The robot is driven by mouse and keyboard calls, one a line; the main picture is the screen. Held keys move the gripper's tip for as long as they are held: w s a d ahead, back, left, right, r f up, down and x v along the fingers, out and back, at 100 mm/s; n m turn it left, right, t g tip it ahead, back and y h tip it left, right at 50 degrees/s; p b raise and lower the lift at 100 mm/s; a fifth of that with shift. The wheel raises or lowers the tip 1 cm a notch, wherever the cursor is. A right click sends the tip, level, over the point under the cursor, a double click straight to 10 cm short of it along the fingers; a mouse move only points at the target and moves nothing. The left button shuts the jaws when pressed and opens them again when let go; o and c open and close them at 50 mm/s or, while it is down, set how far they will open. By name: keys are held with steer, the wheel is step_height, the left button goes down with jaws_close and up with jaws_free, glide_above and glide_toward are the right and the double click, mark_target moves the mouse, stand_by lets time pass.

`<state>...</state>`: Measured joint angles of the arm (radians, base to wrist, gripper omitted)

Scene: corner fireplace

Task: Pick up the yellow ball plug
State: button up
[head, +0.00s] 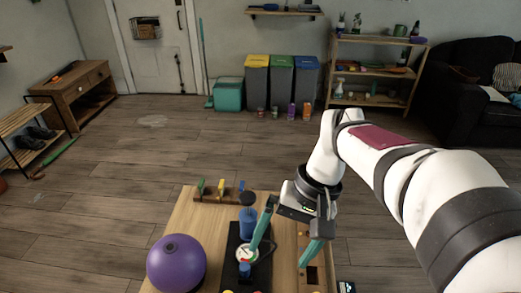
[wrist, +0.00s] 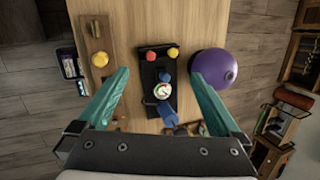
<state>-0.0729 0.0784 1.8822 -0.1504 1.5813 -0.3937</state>
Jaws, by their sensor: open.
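Yellow balls show in the wrist view: one ball (wrist: 173,53) stands beside a red ball (wrist: 151,55) at the top end of a black base, and another (wrist: 100,59) sits on a narrow wooden board (wrist: 97,80) at left. I cannot tell which is the ball plug. In the head view only slivers of colour show at the bottom edge. My gripper (head: 277,258) is open and empty above the table, its two teal fingers apart. In the wrist view, the gripper (wrist: 160,74) has the black base with its gauge between and below the fingers.
A purple ball (head: 176,263) stands on the table left of the black base (head: 232,240). A blue cylinder (head: 248,222) and white gauge (head: 247,254) are on that base. A wooden rack (head: 213,195) with coloured pieces lies at the table's far edge.

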steer(key=s+d+f+m, duration=0.1)
steer(key=s+d, duration=0.1)
steer(key=s, duration=0.3)
steer(key=s+d+m+t+h, duration=0.1)
steer(key=s+d, duration=0.1)
steer(key=s, duration=0.4)
steer(key=shift+f+m, duration=0.35)
steer(key=shift+m, duration=0.05)
steer(key=shift+m+t+h, duration=0.3)
steer(key=shift+m, duration=0.4)
steer(key=s+f, duration=0.1)
steer(key=s+d, duration=0.1)
steer(key=s, duration=0.1)
steer(key=s+f, duration=0.1)
steer(key=shift+s+d+f, duration=0.25)
steer(key=shift+s+f, duration=0.1)
steer(key=shift+s, duration=0.05)
steer(key=shift+c, duration=1)
steer(key=shift+s+f, duration=0.15)
steer(key=shift+s, duration=0.05)
steer(key=shift+c, duration=1.6)
